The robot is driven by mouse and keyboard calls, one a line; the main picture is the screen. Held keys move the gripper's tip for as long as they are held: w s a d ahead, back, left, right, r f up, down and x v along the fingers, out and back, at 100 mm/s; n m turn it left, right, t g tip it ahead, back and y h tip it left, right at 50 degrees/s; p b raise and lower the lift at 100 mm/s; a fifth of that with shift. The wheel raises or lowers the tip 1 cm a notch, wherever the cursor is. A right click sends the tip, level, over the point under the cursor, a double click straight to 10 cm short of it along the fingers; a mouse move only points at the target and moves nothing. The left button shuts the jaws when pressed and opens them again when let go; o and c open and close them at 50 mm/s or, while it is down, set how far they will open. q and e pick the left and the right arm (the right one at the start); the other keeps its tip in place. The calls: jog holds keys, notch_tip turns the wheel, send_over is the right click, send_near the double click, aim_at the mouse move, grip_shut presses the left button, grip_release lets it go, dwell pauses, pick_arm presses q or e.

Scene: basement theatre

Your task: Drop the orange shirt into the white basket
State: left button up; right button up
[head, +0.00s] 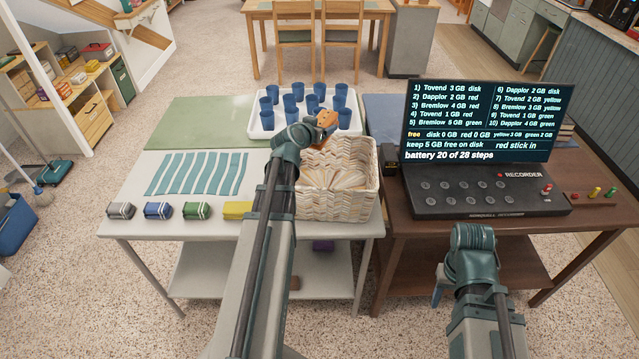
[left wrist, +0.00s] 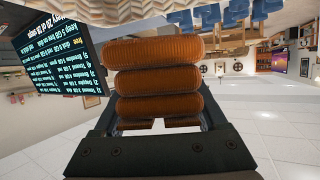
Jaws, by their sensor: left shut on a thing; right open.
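The orange shirt (head: 326,117) is a small folded bundle. My left gripper (head: 316,124) is shut on it and holds it up near the far rim of the white basket in the head view. In the left wrist view the shirt (left wrist: 155,82) shows as three stacked ribbed rolls between the fingers. The white woven basket (head: 338,206) stands on the pale table's right part, with striped light-coloured inner walls visible. It also shows at the top of the left wrist view (left wrist: 125,12). My right gripper (head: 460,275) is low at the dark table's front edge, open, its fingers mostly hidden.
Behind the basket, a white tray (head: 262,131) holds several blue cups. Folded grey, blue, green and yellow cloths (head: 238,210) line the pale table's (head: 150,225) front edge. A recorder with a screen (head: 488,130) stands on the dark table at right.

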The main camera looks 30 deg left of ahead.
pick_arm(q)
notch_tip(320, 180, down, 5)
jog(key=b, duration=0.4)
jog(key=shift+f+b, duration=0.2)
jog(key=shift+b, duration=0.2)
pick_arm(e)
notch_tip(320, 180, down, 5)
jog(key=shift+f, duration=0.2)
